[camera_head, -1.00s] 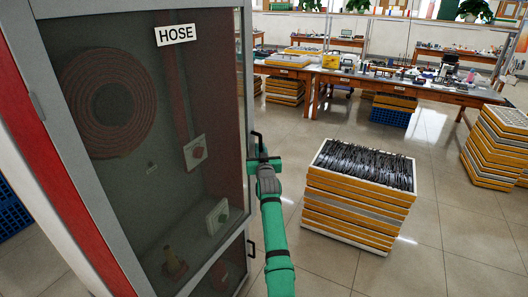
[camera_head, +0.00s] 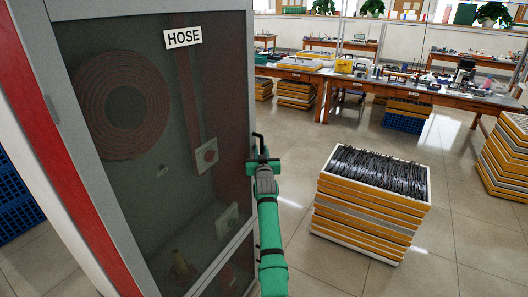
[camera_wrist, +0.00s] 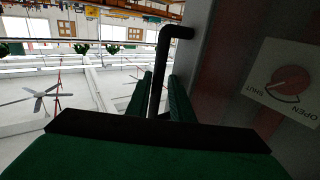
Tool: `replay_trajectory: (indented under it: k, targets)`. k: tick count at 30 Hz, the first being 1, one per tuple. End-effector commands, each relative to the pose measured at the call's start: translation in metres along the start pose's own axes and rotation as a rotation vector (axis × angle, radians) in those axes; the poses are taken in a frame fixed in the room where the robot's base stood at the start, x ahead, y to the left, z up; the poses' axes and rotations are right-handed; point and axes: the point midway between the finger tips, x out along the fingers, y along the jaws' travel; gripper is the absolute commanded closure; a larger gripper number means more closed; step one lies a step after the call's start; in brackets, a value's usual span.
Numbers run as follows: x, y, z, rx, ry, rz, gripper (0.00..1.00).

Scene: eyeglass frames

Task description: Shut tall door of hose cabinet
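The hose cabinet's tall door (camera_head: 228,60) has a grey frame and a dark see-through pane with a HOSE label (camera_head: 183,38). It fills the left of the head view; I cannot tell whether it is flush with the cabinet. Its black upright handle (camera_head: 258,142) is on its right edge. My green gripper (camera_head: 264,165) is at the handle's lower part. In the wrist view the handle (camera_wrist: 159,75) passes between my two fingers (camera_wrist: 160,95), which look closed around it. A coiled hose (camera_head: 95,105) shows through the pane.
A stack of orange and white trays with black frames (camera_head: 370,222) stands right of my arm. More trays (camera_head: 505,160) are at the far right. Workbenches (camera_head: 400,85) are behind. The floor between is clear. A lower door (camera_head: 238,272) lies under the tall one.

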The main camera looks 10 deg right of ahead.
Motion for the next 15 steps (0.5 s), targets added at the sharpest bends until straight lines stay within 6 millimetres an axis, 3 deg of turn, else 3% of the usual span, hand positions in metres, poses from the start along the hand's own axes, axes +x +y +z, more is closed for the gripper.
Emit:
replay_trajectory:
  k: [15]
  targets:
    - [-0.0051, 0.0101, -0.0015, 0.0, 0.003, 0.009, 0.78]
